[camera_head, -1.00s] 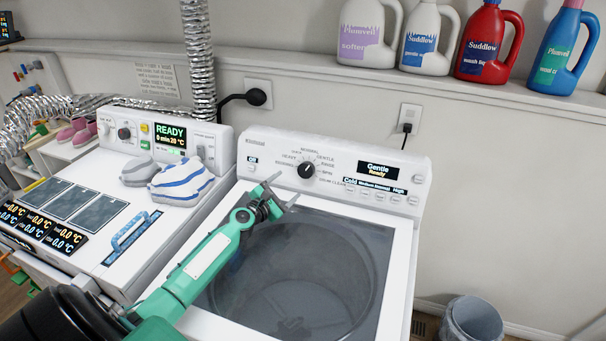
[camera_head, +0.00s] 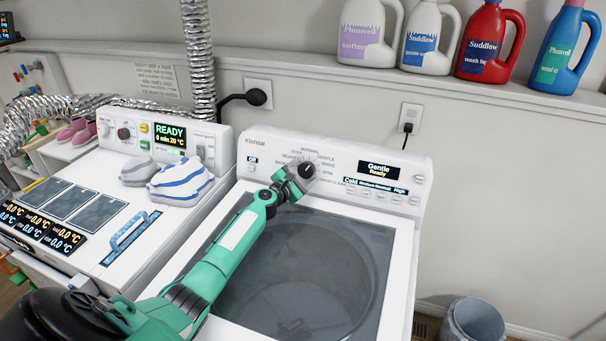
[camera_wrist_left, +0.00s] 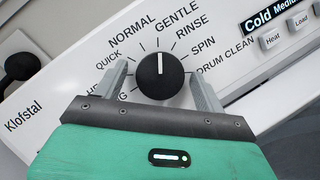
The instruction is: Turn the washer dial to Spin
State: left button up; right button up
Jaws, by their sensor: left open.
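The black washer dial (camera_head: 307,170) sits on the white control panel of the washer (camera_head: 425,185). In the left wrist view the dial (camera_wrist_left: 160,77) has its white mark pointing up, towards the Gentle label (camera_wrist_left: 178,19). The Spin label (camera_wrist_left: 203,45) is to the upper right of the dial. The washer display (camera_head: 379,170) reads "Gentle Ready". My left gripper (camera_head: 294,180) is open at the dial. In the left wrist view its fingers stand on either side of the dial with gaps visible. My right gripper is not in view.
The glass washer lid (camera_head: 345,260) lies below my left arm. Several detergent bottles (camera_head: 486,45) stand on the shelf above. A bin (camera_head: 472,320) is at the lower right.

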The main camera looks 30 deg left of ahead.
pick_arm(q)
jog(key=c, duration=1)
jog(key=shift+m, duration=0.3)
jog(key=m+g+h, duration=0.1)
jog(key=m, duration=0.2)
jog(key=m+g+h, duration=0.1)
jog(key=m, duration=0.2)
jog(key=shift+a+r+p, duration=0.1)
jog(key=shift+p, duration=0.25)
jog(key=m+g, duration=0.1)
jog(key=m, duration=0.3)
jog(key=shift+r+m+g, duration=0.15)
jog(key=shift+m+g, duration=0.15)
jog(key=shift+g, duration=0.1)
jog(key=shift+m+p, duration=0.35)
jog(key=shift+m, duration=0.25)
jog(key=shift+g, duration=0.3)
